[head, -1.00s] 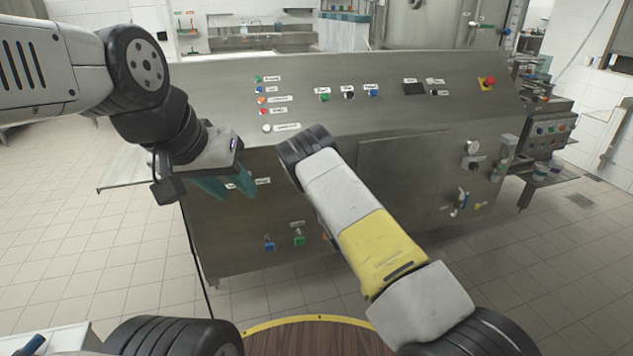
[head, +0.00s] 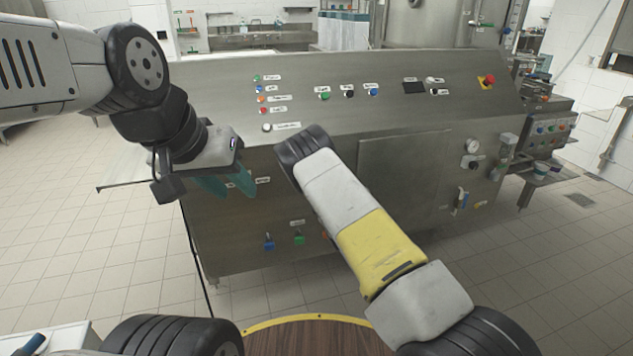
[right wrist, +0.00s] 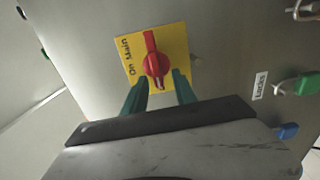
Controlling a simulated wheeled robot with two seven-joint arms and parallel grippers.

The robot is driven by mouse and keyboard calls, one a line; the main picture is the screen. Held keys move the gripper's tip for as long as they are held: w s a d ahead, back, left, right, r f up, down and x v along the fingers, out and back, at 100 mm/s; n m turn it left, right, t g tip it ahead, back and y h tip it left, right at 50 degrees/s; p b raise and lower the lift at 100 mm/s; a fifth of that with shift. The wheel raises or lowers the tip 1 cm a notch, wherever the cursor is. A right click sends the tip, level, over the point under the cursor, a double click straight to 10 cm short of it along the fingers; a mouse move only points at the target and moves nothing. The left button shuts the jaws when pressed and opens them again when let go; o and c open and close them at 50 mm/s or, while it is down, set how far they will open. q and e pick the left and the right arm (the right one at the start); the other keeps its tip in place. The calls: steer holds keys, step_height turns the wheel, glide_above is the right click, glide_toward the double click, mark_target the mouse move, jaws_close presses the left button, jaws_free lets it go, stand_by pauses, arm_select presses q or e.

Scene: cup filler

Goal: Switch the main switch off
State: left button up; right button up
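The main switch (right wrist: 155,64) is a red rotary knob with a bar handle on a yellow plate (right wrist: 174,42), in the right wrist view. Its handle points up in that picture, and the plate's left edge reads "On Main". My right gripper (right wrist: 158,88) is open, its teal fingers at the plate's lower part, on either side below the knob. I cannot tell whether they touch it. In the head view my right arm hides this gripper and the switch. My left gripper (head: 226,187) is open and empty in front of the panel's left part.
The steel machine panel (head: 400,120) carries several coloured buttons and a red emergency stop (head: 487,80) at upper right. A green valve handle (right wrist: 307,84) and a blue one (right wrist: 287,131) lie right of the switch in the right wrist view. Tiled floor (head: 90,240) is free at left.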

steer(key=shift+s, duration=0.1)
steer(key=v, duration=0.7)
steer(key=shift+s, duration=0.3)
steer(key=shift+d, duration=0.1)
